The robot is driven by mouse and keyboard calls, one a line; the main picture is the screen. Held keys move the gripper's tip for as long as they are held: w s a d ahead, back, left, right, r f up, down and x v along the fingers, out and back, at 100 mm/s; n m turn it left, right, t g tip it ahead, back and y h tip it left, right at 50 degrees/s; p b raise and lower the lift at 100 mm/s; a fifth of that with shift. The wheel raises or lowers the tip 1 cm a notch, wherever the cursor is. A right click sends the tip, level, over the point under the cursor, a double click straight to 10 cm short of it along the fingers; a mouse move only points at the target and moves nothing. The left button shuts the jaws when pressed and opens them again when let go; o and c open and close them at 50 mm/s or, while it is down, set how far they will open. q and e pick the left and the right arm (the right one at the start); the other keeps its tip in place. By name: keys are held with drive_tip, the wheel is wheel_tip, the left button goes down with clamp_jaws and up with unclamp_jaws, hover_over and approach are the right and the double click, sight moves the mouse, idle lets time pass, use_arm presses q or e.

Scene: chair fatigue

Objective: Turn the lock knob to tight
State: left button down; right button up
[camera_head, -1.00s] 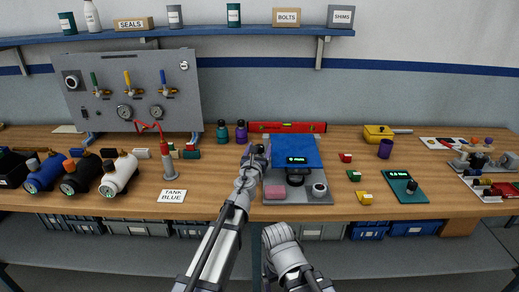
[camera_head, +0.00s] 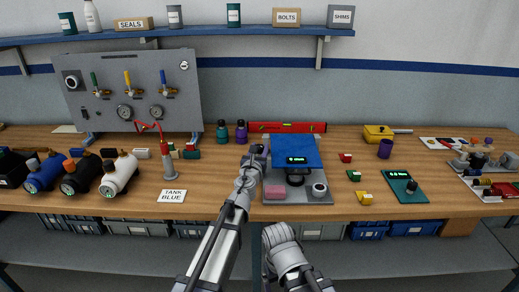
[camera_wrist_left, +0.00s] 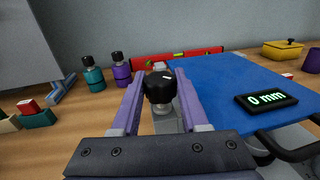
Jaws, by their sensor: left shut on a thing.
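The lock knob (camera_wrist_left: 159,87) is a round black knob with a small white mark on top, on a pale post beside the blue plate (camera_wrist_left: 240,88). My left gripper (camera_wrist_left: 160,98) has its two purple fingers on either side of the knob and is shut on it. In the head view my left gripper (camera_head: 254,158) is at the left edge of the grey fixture (camera_head: 316,199), and the knob is small there. A black display (camera_wrist_left: 266,100) on the blue plate reads 0 mm. My right arm's gripper does not show.
Teal (camera_head: 222,131) and purple (camera_head: 241,131) bottles stand behind the knob. A red level (camera_head: 287,127) lies behind the plate. A pink block (camera_head: 275,193) sits on the fixture's front. Small coloured blocks and a green scale (camera_head: 405,187) are to the right.

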use_arm(q)
drive_tip(key=shift+m+h, duration=0.3)
drive_tip(key=shift+h, duration=0.1)
drive_tip(key=m+g+h, duration=0.1)
drive_tip(key=m+h, duration=0.1)
drive_tip(key=h, duration=0.1)
drive_tip(key=m+g+h, duration=0.2)
drive_tip(key=m+h, duration=0.1)
drive_tip(key=h, duration=0.1)
drive_tip(key=shift+w+g, duration=0.2)
drive_tip(key=shift+g, duration=0.1)
drive_tip(key=shift+s+m+g+h, duration=0.1)
drive_tip(key=shift+m+g+h, duration=1.6)
drive_tip(key=shift+g+h, duration=0.2)
drive_tip(key=shift+s+g, duration=0.1)
drive_tip(key=shift+g, duration=0.2)
drive_tip(key=shift+c, duration=2.1)
unclamp_jaws()
drive_tip(key=v, duration=0.7)
drive_tip(key=shift+s+a, duration=0.2)
drive_tip(key=shift+a, duration=0.1)
drive_tip(key=shift+f, duration=0.1)
